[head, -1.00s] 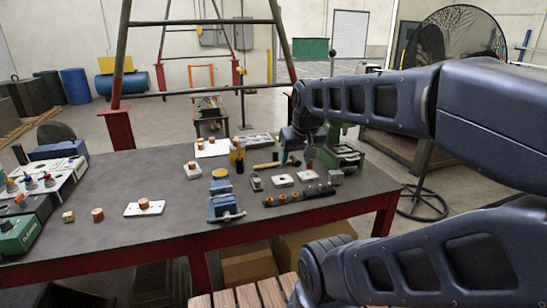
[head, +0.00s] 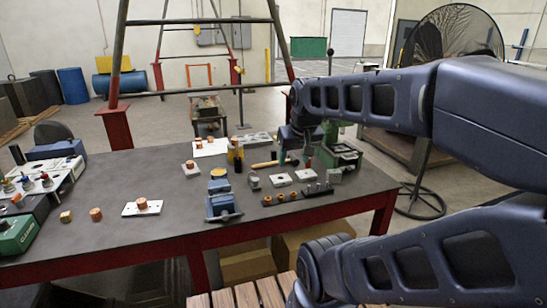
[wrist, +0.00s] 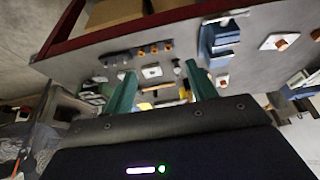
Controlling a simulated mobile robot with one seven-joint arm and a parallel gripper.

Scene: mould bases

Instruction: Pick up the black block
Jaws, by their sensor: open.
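A long, low black block (head: 290,196) lies near the front edge of the grey table (head: 150,172). Several orange pieces and upright silver pins stand along it. In the wrist view the black block (wrist: 138,52) shows beyond my fingertips, near the table edge. My gripper (wrist: 160,68) is open, with its two green fingers apart and nothing between them. A white plate with a hole (wrist: 152,72) shows in the gap, farther off. In the head view my gripper (head: 295,160) hangs over the table, behind the black block and apart from it.
A blue vise (head: 221,198) stands left of the block. Two small white plates (head: 281,178) lie just behind it, with a hammer (head: 265,165) farther back. A green machine (head: 343,157) stands at right.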

